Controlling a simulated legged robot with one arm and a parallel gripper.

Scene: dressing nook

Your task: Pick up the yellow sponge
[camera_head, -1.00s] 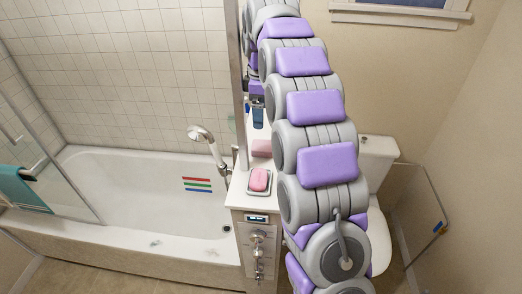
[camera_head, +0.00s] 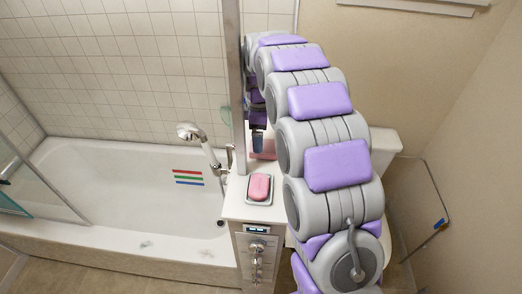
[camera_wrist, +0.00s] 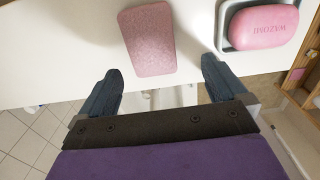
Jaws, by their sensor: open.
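No yellow sponge shows. A pink, speckled, sponge-like block (camera_wrist: 148,40) lies flat on the white counter in the wrist view. In the head view the pink block (camera_head: 266,155) is partly hidden behind my gripper and arm. My gripper (camera_wrist: 161,76) is open and empty, its two dark blue fingers spread wider than the block. The block lies ahead of and between the fingertips in the wrist view, and neither finger visibly touches it. In the head view a blue finger (camera_head: 258,141) overlaps the block.
A pink soap bar (camera_wrist: 264,27) sits in a grey dish (camera_wrist: 223,40) right of the block, close to the right finger. The white counter (camera_head: 240,208) is narrow. A bathtub (camera_head: 110,190) with a hand shower (camera_head: 190,132) stands left. A metal post (camera_head: 236,80) rises beside my arm.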

